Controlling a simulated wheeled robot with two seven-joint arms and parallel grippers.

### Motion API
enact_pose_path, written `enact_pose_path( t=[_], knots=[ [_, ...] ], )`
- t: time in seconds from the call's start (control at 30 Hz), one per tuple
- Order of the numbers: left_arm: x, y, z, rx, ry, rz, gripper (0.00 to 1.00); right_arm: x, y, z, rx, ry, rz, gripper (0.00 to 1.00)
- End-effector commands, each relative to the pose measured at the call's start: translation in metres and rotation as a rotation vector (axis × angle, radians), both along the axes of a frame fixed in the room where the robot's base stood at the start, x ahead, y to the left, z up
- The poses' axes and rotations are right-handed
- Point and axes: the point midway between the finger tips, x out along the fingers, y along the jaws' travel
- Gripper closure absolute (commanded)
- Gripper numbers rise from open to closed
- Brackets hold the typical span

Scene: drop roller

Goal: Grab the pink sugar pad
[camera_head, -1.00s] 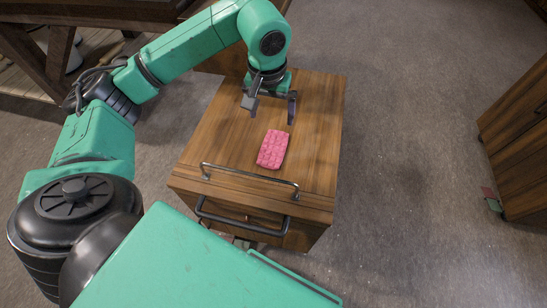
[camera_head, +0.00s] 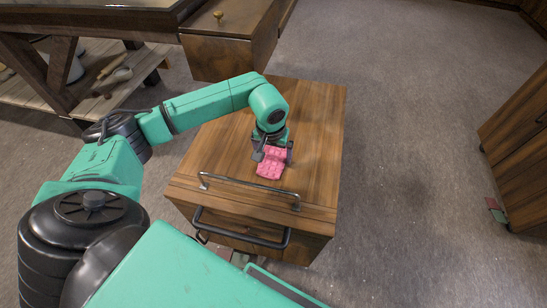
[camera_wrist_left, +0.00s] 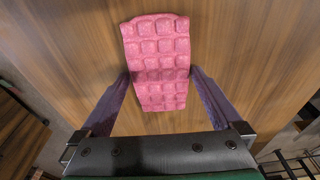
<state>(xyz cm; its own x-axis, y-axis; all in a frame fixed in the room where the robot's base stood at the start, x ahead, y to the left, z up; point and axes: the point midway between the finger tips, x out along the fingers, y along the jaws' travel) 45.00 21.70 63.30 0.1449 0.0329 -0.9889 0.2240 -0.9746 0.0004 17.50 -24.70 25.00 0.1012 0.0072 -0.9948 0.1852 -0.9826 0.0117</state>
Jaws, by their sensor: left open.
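The pink sugar pad (camera_head: 269,171) lies on top of the wooden cabinet (camera_head: 315,130), and its squared, quilted surface shows in the left wrist view (camera_wrist_left: 160,50). My left gripper (camera_head: 272,152) is above the pad's far end. In the left wrist view my left gripper (camera_wrist_left: 160,78) is open, with one finger on each side of the pad's near part. Whether the fingers touch the pad's sides I cannot tell. My right gripper is not in view.
A metal rail (camera_head: 248,190) runs along the cabinet top's near edge, with a dark handle (camera_head: 240,230) below it. A wooden piece with a knob (camera_head: 218,16) stands behind. Another wooden cabinet (camera_head: 520,150) is at the right, with open floor between.

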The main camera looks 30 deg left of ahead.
Motion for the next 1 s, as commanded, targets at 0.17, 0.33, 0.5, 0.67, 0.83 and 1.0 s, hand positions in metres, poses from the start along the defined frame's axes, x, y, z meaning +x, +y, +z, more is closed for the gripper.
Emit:
enact_pose_path(
  t=[0.17,0.33,0.5,0.67,0.83,1.0],
  knots=[
    [0.000,0.000,0.001,0.000,0.000,0.000,0.38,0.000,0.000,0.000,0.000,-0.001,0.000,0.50],
    [0.000,0.000,0.001,0.000,-0.001,0.000,0.76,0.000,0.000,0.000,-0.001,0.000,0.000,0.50],
    [0.000,0.000,0.002,0.000,-0.001,0.000,0.77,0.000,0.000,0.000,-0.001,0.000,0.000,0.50],
    [0.001,0.000,0.016,0.001,-0.004,0.001,0.77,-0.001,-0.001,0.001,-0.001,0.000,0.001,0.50],
    [0.002,0.000,0.054,-0.001,-0.008,0.001,0.77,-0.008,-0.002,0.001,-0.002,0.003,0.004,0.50],
    [0.002,0.000,0.114,-0.001,-0.010,0.002,0.77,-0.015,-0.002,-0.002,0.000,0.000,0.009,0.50]
  ],
)
